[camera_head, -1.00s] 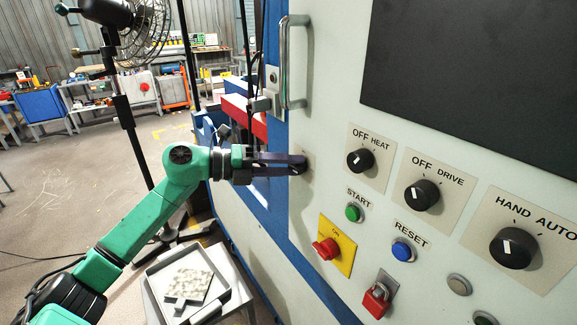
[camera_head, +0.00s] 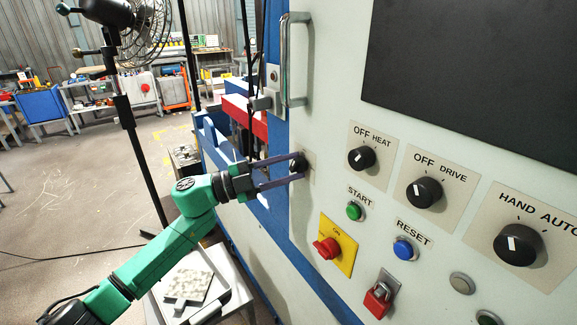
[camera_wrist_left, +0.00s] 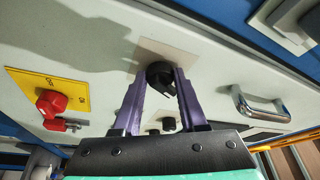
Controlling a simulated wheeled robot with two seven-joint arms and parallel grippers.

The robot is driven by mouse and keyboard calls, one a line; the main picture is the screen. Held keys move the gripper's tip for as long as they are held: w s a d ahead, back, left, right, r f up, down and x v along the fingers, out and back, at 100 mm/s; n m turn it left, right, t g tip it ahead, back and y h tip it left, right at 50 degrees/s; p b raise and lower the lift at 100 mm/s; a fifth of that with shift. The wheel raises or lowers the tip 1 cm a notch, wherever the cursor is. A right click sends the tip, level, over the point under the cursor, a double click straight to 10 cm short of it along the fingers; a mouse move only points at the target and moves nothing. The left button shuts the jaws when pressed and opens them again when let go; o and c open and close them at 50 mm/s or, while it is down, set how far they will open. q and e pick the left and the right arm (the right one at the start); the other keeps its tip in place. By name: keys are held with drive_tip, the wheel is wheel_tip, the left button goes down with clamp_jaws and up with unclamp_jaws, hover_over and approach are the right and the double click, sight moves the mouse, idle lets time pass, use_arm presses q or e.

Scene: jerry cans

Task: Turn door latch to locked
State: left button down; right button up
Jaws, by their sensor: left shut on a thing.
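The door latch is a black round knob (camera_head: 298,163) on a pale plate at the left edge of the light panel. It also shows in the left wrist view (camera_wrist_left: 161,74), between the fingertips. My left gripper (camera_head: 295,168) reaches it from the left, with its purple fingers shut on the knob from both sides. The fingers also show in the left wrist view (camera_wrist_left: 160,85). The fingers partly cover the knob, and its lock marking cannot be read. My right gripper is not in view.
A metal door handle (camera_head: 286,62) stands above the latch. To the right are the HEAT knob (camera_head: 361,158), the green START button (camera_head: 354,211) and a red knob (camera_head: 327,247) on a yellow plate. A tray (camera_head: 226,298) stands below my arm.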

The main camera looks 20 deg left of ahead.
use_arm(q)
drive_tip(key=n+t, duration=0.1)
drive_tip(key=n, duration=0.2)
drive_tip(key=n+t+p, duration=0.1)
drive_tip(key=n+t, duration=0.1)
drive_tip(key=n, duration=0.1)
drive_tip(key=shift+s+d+f+n+p, duration=0.2)
drive_tip(key=shift+n+p, duration=0.1)
drive_tip(key=shift+n, duration=0.4)
drive_tip(key=shift+c, duration=2.2)
unclamp_jaws()
drive_tip(key=shift+w, duration=0.1)
drive_tip(key=shift+a, duration=0.1)
drive_tip(key=b+v, duration=0.5)
drive_tip(key=v, duration=0.9)
drive_tip(key=shift+s, duration=0.25)
drive_tip(key=shift+a+f, duration=0.1)
drive_tip(key=shift+a, duration=0.05)
